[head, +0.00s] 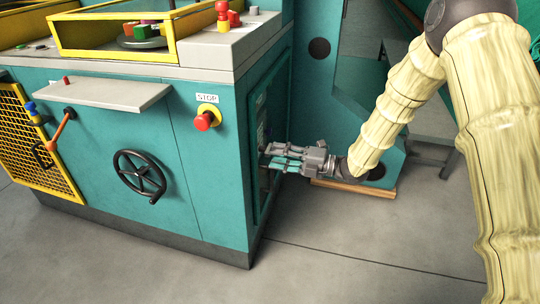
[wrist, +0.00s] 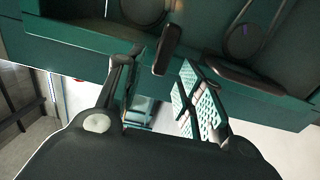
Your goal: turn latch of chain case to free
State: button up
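The chain case is a raised teal frame (head: 259,125) on the right side face of the machine. Its edge also crosses the upper part of the wrist view (wrist: 75,55). A dark, elongated latch handle (wrist: 168,49) shows in the wrist view, tilted slightly, just beyond the fingertips and between their lines. In the head view the latch is not clear to me. My gripper (head: 268,157) points left at the lower part of the case. In the wrist view my gripper (wrist: 160,78) is open, its fingers apart and nothing between them. I cannot tell whether a finger touches the case.
A red stop button (head: 203,122), a black handwheel (head: 140,174) and a grey shelf (head: 105,96) are on the machine's front. A yellow mesh guard (head: 40,145) is at left. A teal machine (head: 320,75) stands behind my gripper. Grey floor (head: 330,255) in front is clear.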

jog(key=v, duration=0.8)
jog(key=shift+s+d, duration=0.1)
jog(key=shift+d, duration=0.05)
jog(key=s+d+f+m+t+h, duration=0.15)
jog(key=s+f+m+h, duration=0.25)
jog(key=f+m, duration=0.6)
jog(key=s+d+f+m+t+h, duration=0.1)
jog(key=s+f+m+t+h, duration=0.25)
jog(key=f+m, duration=0.6)
jog(key=s+d+f+m+g+h, duration=0.2)
jog(key=s+d+f+m+h, duration=0.15)
jog(key=s+f, duration=0.4)
jog(key=s+d+f+m+g+h, duration=0.2)
jog(key=s+f+m+g, duration=0.15)
jog(key=s, duration=0.75)
jog(key=s+d+f+m+g+h, duration=0.2)
jog(key=s+f+m+h, duration=0.15)
jog(key=s+f, duration=0.45)
jog(key=s+d+r+m+g, duration=0.2)
jog(key=s+d+m, duration=0.15)
jog(key=s, duration=0.75)
notch_tip(320, 180, up, 30)
jog(key=p, duration=3)
jog(key=shift+w+a+f+h, duration=0.15)
jog(key=shift+w+a+h, duration=0.2)
jog(key=shift+h, duration=0.1)
